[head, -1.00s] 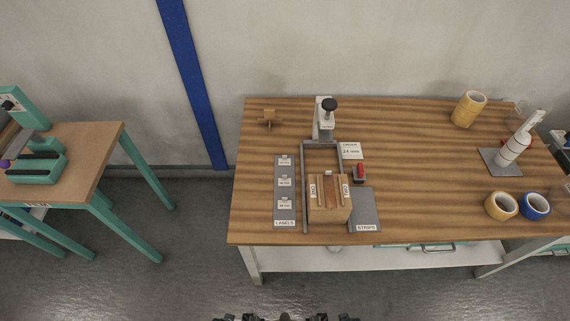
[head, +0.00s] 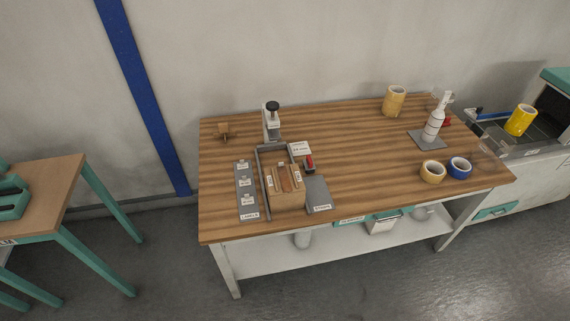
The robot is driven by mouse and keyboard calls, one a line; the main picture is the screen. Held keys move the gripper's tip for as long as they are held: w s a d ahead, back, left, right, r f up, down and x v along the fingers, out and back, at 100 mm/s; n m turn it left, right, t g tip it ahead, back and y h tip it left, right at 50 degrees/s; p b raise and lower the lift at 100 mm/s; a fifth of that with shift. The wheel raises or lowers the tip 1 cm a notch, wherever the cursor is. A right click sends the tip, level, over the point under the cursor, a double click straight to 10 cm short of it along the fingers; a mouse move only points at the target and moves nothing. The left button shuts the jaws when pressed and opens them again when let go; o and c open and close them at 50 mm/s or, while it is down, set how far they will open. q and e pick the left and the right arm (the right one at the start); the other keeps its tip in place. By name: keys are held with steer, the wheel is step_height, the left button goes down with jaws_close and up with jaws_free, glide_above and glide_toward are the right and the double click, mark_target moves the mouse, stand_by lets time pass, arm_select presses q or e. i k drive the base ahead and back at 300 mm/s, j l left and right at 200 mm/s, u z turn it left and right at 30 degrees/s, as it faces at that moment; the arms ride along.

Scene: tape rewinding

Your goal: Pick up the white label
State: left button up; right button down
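Several small white labels lie in a column on a grey label plate (head: 239,190) at the left of the wooden workbench. The far label (head: 242,166), the middle label (head: 244,182) and the near label (head: 247,200) lie apart from each other. Their print is too small to read. A larger white name tag (head: 249,215) sits at the plate's near end. Neither of my grippers shows in the head view.
A wooden block fixture (head: 288,199) in a grey frame stands right of the plate, with a grey strips plate (head: 318,194) beside it. A black-knobbed press (head: 272,124) stands behind. Tape rolls (head: 432,172) and a white bottle (head: 434,126) are at right. The bench's middle is clear.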

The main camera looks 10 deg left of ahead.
mark_target(242, 165)
steer(key=i+j+z, duration=0.1)
steer(key=j+z, duration=0.8)
steer(key=j, duration=0.15)
steer(key=j+z, duration=0.5)
steer(key=k+j, duration=0.05)
